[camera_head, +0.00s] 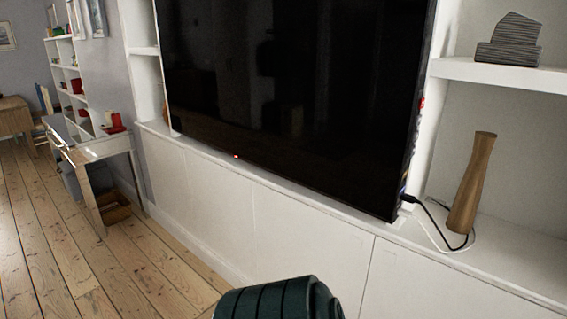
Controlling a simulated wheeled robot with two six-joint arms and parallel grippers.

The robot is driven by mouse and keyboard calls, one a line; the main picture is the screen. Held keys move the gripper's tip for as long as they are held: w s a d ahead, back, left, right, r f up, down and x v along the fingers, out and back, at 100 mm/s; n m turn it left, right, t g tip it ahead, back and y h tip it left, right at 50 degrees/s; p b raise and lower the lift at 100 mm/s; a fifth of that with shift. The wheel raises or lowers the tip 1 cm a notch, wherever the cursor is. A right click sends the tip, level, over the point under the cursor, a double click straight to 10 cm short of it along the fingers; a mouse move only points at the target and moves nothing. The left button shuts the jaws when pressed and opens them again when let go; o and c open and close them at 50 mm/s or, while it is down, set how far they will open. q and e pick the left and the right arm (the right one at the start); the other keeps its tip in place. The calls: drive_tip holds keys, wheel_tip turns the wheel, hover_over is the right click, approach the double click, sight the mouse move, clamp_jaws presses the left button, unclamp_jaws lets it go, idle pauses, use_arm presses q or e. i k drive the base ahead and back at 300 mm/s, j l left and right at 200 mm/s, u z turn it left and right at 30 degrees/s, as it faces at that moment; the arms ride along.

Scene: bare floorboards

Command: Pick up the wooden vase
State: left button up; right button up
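The wooden vase (470,185) is tall, slim and brown, narrow in the middle and wider at its base. It stands nearly upright on the white cabinet top at the right, just right of the television. Cables run on the cabinet top around its base. Neither of my grippers shows in the head view. A dark green ribbed rounded object, cut off by the bottom edge, may be part of my own body; I cannot tell.
A large black television (290,90) stands on the long white cabinet (300,228). A grey layered ornament (511,42) sits on the white shelf (500,74) above the vase. A white desk (108,146) stands at the left. Floorboards (50,240) at the lower left are clear.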

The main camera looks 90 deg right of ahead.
sight(460, 220)
drive_tip(key=z, duration=2.15)
